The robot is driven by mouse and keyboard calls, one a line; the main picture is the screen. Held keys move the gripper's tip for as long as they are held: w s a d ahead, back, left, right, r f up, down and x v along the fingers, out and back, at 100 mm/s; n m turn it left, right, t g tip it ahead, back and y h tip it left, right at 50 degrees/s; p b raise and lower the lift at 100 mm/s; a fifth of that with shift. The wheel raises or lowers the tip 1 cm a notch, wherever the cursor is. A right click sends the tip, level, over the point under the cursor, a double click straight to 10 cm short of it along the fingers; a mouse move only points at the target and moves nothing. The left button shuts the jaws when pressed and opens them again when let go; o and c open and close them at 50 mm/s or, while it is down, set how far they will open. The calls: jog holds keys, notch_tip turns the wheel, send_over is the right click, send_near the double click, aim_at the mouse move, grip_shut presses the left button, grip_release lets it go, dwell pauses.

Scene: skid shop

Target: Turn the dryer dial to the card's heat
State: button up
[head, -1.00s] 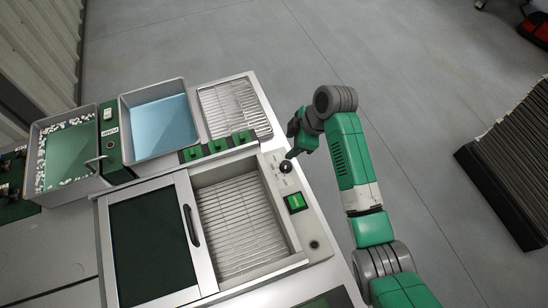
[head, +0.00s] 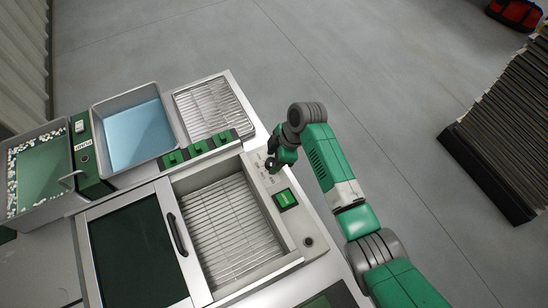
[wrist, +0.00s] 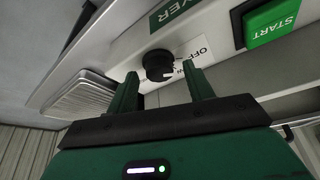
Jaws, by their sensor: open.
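The dryer dial (wrist: 158,64) is a round black knob on the pale dryer panel, seen in the wrist view with part of a white label beside it reading "OFF". My gripper (wrist: 163,84) is open, with its two green fingers pointing at the dial from below; the dial shows between and just beyond the fingertips. I cannot tell whether they touch it. In the head view my gripper (head: 272,166) is over the dryer panel and hides the dial. The dial's exact setting is not readable. I cannot make out a heat card in either view.
A green START button (head: 286,199) sits close to the dial on the panel. The dryer's wire rack (head: 232,228) lies open beside a dark-windowed lid (head: 140,250) with a handle. A blue tray (head: 135,132) and a wash tray (head: 42,172) stand behind.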

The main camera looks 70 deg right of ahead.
jog(key=c, duration=1)
jog(key=shift+r+m+p, duration=0.15)
jog(key=shift+m+p, duration=0.15)
jog(key=shift+p, duration=0.2)
jog(key=m+p, duration=0.1)
jog(key=p, duration=0.1)
jog(key=shift+a+r+m+h+p, duration=0.15)
jog(key=shift+m+h+p, duration=0.15)
jog(key=shift+m+h, duration=0.1)
jog(key=m+h+p, duration=0.1)
jog(key=m+p, duration=0.2)
jog(key=shift+a+m+t+p, duration=0.1)
jog(key=shift+m+t+p, duration=0.2)
jog(key=shift+f+m+h+p, duration=0.2)
jog(key=shift+m+h+p, duration=0.35)
jog(key=shift+m, duration=0.35)
jog(key=o, duration=1)
jog(key=shift+f, duration=0.1)
